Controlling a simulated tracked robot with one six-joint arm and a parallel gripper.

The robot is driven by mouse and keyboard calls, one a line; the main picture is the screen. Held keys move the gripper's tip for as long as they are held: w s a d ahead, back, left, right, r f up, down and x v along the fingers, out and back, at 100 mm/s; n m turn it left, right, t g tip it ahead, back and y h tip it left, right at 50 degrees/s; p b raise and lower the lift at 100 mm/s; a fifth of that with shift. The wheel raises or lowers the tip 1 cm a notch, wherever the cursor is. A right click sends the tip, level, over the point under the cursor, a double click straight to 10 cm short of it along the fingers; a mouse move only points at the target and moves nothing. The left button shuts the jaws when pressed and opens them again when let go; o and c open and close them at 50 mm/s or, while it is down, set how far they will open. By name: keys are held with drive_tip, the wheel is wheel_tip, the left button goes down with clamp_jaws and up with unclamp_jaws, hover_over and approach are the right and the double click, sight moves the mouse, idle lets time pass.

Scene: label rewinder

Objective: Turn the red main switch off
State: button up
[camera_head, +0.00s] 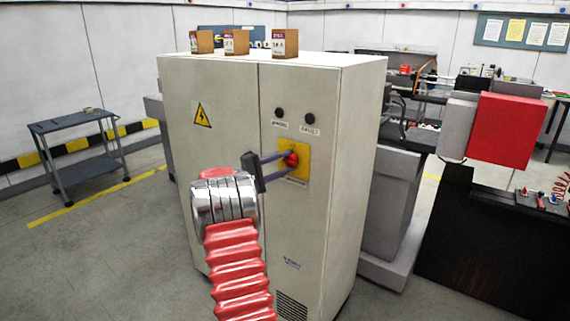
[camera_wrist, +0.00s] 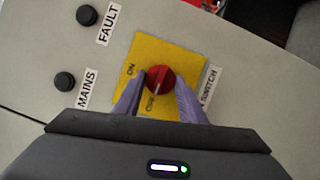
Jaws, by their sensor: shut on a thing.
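The red main switch (camera_head: 291,159) sits on a yellow plate (camera_head: 302,152) on the right door of the grey cabinet (camera_head: 225,150). In the wrist view the red knob (camera_wrist: 160,79) is in the middle of the yellow plate (camera_wrist: 180,58), with "ON" and "OFF" lettering beside it. My gripper (camera_head: 288,162) reaches the plate from the left in the head view. Its two purple fingers (camera_wrist: 159,98) are on either side of the knob and shut on it. The fingers hide the lower sides of the knob. A light ridge on the knob points toward the "OFF" lettering.
Two black buttons, labelled MAINS (camera_wrist: 64,81) and FAULT (camera_wrist: 86,15), are on the same door. Small boxes (camera_head: 237,42) stand on the cabinet top. A cart (camera_head: 80,145) is at the left, with open floor before it. Machinery with a red box (camera_head: 507,130) is at the right.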

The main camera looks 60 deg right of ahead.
drive_tip(key=shift+w+f, duration=0.15)
drive_tip(key=shift+f, duration=0.15)
drive_tip(key=o, duration=0.8)
drive_tip(key=shift+c, duration=0.2)
drive_tip(key=shift+o, duration=1.4)
drive_tip(key=shift+r, duration=0.15)
drive_tip(key=shift+a, duration=0.1)
drive_tip(key=v, duration=1.3)
drive_tip(key=shift+a, duration=0.3)
drive_tip(key=shift+w, duration=0.2)
